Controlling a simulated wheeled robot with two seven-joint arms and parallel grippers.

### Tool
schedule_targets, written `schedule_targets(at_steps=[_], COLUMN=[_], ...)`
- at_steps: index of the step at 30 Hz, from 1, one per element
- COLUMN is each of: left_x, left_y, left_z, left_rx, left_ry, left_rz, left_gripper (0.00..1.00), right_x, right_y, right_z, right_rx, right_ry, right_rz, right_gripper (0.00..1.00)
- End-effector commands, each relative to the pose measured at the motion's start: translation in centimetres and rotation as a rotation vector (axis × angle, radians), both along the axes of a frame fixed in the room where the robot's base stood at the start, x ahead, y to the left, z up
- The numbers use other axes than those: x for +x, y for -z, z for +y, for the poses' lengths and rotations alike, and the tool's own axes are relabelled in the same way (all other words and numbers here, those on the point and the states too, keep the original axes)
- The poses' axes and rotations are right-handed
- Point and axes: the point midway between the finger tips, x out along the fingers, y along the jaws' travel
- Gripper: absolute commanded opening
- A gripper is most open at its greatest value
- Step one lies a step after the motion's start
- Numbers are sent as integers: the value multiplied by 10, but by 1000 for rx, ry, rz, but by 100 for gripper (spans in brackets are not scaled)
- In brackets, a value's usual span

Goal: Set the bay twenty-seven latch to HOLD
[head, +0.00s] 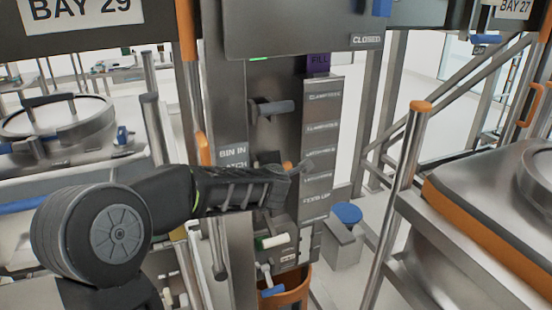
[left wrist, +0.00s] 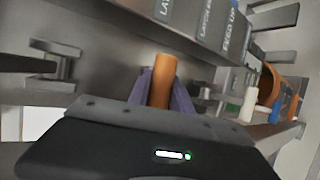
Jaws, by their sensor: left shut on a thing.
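My left gripper (head: 288,177) reaches in from the left to the steel column in the middle of the head view. In the left wrist view its fingers are closed around an orange cylindrical handle (left wrist: 164,78). The handle's orange end (head: 288,166) barely shows past the fingers in the head view. A "BIN IN LATCH" label (head: 232,158) is on the column just left of the gripper, partly covered by it. The mechanism behind the handle is mostly hidden, so its setting cannot be read. A BAY 27 sign (head: 503,7) is at top right. My right gripper is out of view.
A dark lever (head: 272,108) sticks out above the gripper. A column of grey labels (head: 322,130) stands to its right. A white-handled lever (head: 275,241) and an orange bin (head: 290,292) are below. A BAY 29 sign (head: 82,10) is at upper left.

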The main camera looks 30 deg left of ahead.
Motion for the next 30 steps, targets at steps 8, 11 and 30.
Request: schedule_targets(at_steps=[8, 11, 30], left_x=[1, 1, -2], left_y=[-2, -2, -3], left_z=[1, 1, -1], left_rx=[-4, -3, -4], left_ry=[-1, -1, -1], left_rz=[1, 0, 1], left_gripper=[0, 0, 47], right_x=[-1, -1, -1], right_y=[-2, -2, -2], right_z=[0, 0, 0], right_rx=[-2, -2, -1], right_ry=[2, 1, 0], right_rz=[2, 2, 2], right_gripper=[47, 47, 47])
